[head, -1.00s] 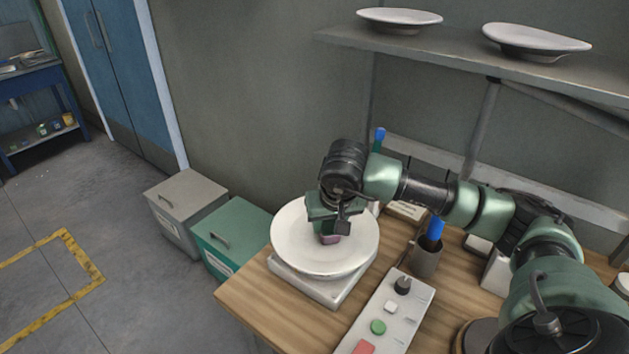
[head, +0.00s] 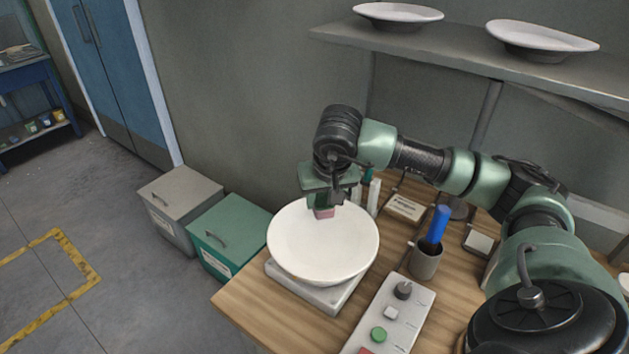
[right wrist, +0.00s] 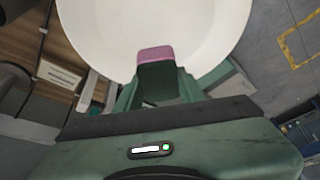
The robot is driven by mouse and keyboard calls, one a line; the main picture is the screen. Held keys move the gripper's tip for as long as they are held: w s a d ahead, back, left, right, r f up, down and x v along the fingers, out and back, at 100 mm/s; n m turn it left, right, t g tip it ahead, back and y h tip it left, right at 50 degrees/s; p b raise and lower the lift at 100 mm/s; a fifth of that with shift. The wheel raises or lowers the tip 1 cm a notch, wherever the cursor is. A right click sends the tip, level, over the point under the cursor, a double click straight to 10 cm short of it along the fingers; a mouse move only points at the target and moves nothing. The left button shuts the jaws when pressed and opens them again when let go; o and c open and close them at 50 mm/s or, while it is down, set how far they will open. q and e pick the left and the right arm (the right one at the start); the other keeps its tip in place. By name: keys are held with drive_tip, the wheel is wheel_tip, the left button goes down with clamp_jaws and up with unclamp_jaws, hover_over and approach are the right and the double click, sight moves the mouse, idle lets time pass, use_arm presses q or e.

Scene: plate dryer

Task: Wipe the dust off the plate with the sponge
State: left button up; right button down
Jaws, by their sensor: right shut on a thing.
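The white plate (head: 318,248) rests on a square grey stand near the left end of the wooden table. My right gripper (head: 323,205) is shut on the pink sponge (head: 325,212) at the plate's far edge. In the right wrist view the sponge (right wrist: 155,53) sticks out past the fingers, in front of the plate (right wrist: 110,30). I cannot tell whether the sponge touches the plate. No dust can be made out on the plate. My left gripper is not in view.
A control panel (head: 393,313) with a knob and coloured buttons lies right of the plate. A grey cup (head: 426,261) holds a blue-handled tool behind it. Two white dishes stand on a shelf (head: 460,60) above. Grey and green bins stand on the floor at left.

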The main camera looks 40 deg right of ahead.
drive_tip(key=shift+w+d+r+p, duration=0.1)
drive_tip(key=shift+r+p, duration=0.25)
drive_tip(key=shift+r, duration=0.25)
drive_tip(key=shift+w+d+r+p, duration=0.1)
drive_tip(key=shift+r+p, duration=0.2)
drive_tip(key=shift+r, duration=0.3)
drive_tip(key=shift+s+a+r, duration=0.1)
drive_tip(key=shift+a+r, duration=0.05)
drive_tip(key=shift+r, duration=0.25)
